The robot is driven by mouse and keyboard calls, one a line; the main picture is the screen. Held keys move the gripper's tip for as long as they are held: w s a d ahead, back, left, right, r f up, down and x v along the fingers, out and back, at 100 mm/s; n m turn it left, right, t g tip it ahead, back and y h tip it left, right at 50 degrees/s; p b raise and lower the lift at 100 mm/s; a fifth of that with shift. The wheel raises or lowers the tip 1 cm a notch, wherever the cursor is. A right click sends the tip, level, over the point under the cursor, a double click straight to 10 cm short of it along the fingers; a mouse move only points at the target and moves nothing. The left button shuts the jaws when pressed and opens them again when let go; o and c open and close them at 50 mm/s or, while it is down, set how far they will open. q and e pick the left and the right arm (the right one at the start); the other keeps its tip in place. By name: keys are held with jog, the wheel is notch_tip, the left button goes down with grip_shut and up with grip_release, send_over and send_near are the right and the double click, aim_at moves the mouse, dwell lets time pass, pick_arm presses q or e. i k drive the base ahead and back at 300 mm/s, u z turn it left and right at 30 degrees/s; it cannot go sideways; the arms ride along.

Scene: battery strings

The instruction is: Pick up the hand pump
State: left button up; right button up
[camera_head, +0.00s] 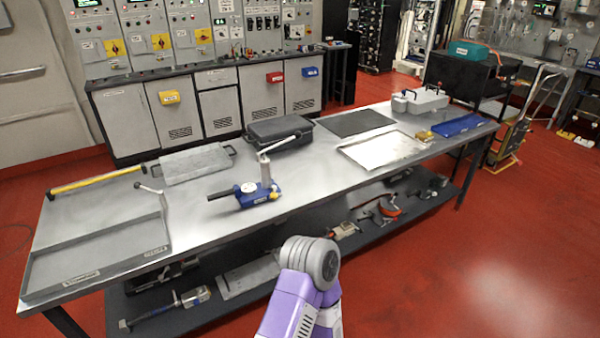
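The hand pump (262,190) stands on the metal workbench (310,182), left of its middle and close to the front edge. It has a blue base, a round white gauge, an upright grey cylinder, a black grip pointing left and a light lever slanting up to the right. Nothing touches it from my side. A purple and grey arm part of mine shows at the bottom centre, in front of the bench and below the pump. Neither of my grippers shows in the head view.
A black case (279,131) stands just behind the pump. A grey tray (100,252) lies at the left, with a yellow bar (97,182) behind it. A flat metal tray (383,150) lies to the right. The bench's lower shelf (300,259) holds several tools.

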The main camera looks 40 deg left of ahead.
aim_at(250, 193)
jog(key=u, duration=0.4)
jog(key=i, duration=1.35)
jog(key=u, duration=1.05)
